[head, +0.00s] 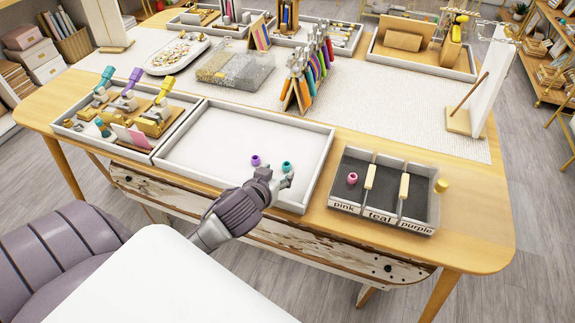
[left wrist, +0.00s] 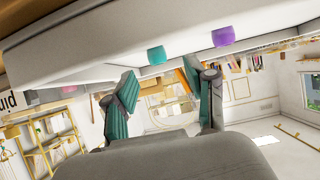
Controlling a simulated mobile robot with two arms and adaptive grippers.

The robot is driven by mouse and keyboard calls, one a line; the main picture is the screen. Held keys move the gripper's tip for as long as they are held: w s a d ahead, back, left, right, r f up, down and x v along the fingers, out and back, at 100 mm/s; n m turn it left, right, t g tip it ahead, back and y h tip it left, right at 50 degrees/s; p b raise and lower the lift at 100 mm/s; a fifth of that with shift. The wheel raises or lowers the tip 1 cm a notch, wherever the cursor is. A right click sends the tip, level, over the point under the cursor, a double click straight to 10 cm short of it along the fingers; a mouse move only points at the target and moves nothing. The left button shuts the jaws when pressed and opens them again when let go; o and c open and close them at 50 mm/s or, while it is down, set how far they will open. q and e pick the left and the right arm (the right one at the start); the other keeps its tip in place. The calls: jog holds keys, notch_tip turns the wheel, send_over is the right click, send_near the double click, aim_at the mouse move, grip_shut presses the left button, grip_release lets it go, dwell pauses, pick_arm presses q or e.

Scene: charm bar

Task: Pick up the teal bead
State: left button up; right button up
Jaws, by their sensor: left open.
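The teal bead (head: 286,167) lies in the white tray (head: 250,113), near its front edge. It also shows in the left wrist view (left wrist: 157,55), beyond the fingers and between them. My left gripper (head: 281,178) is open and empty at the tray's front side, just in front of the teal bead and apart from it in the left wrist view. A purple bead (head: 256,160) lies in the tray to the left of the teal one, and shows to its right in the left wrist view (left wrist: 223,36). My right gripper is not in view.
A sorting box (head: 384,226) labelled pink, teal and purple stands right of the tray, with a pink bead (head: 352,178) in its pink compartment. A tray of tools (head: 125,115) stands on the left. A rack of pliers (head: 308,78) stands behind. The white tray is otherwise clear.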

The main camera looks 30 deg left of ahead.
aim_at(286, 167)
pick_arm(q)
jog(key=x, duration=0.5)
jog(key=shift+w+d+r+p, duration=0.2)
jog(key=shift+d+p, duration=0.15)
jog(key=shift+w+a+f, duration=0.15)
jog(key=shift+w+f, duration=0.15)
jog(key=shift+s, duration=0.1)
jog(key=shift+c, duration=0.2)
jog(key=c, duration=0.9)
